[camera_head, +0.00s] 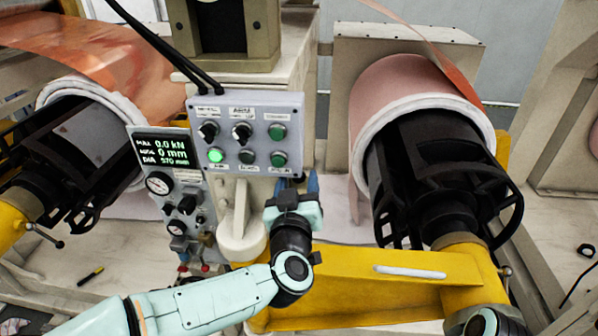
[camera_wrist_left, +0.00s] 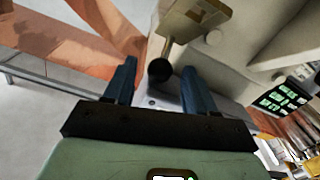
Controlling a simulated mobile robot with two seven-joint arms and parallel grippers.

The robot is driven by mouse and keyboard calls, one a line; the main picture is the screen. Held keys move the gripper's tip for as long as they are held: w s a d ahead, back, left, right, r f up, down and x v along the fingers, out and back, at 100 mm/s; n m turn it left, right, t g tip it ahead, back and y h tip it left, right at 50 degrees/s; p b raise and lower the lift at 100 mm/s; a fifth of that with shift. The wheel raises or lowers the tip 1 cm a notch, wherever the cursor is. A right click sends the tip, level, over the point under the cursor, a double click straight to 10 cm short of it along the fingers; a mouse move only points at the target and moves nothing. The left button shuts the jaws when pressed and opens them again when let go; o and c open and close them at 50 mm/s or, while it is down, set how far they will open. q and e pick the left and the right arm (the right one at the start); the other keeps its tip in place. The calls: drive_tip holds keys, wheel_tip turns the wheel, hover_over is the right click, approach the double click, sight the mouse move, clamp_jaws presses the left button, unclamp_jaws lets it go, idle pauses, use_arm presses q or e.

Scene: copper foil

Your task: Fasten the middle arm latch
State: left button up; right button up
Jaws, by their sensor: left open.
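My left gripper (camera_head: 298,186) is in front of the grey control box, just below its lower edge, with its two blue fingers pointing up and away. It is open. In the left wrist view, my left gripper (camera_wrist_left: 159,72) has a beige lever with a black ball knob (camera_wrist_left: 160,70) showing between its fingertips. I cannot tell whether the fingers touch the knob, and no grip on it is visible. This lever looks like the latch, but I cannot be sure. In the head view it is hidden behind the control box and gripper. My right gripper is not in view.
The control box (camera_head: 246,133) and gauge panel (camera_head: 178,195) stand close to my left arm. A yellow arm (camera_head: 375,290) with a pale handle lies at right, below a copper roll (camera_head: 400,90) on a black mandrel (camera_head: 440,170). Another copper roll's mandrel (camera_head: 90,140) is at left.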

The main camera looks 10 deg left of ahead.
use_arm(q)
drive_tip(key=shift+w, duration=1.3)
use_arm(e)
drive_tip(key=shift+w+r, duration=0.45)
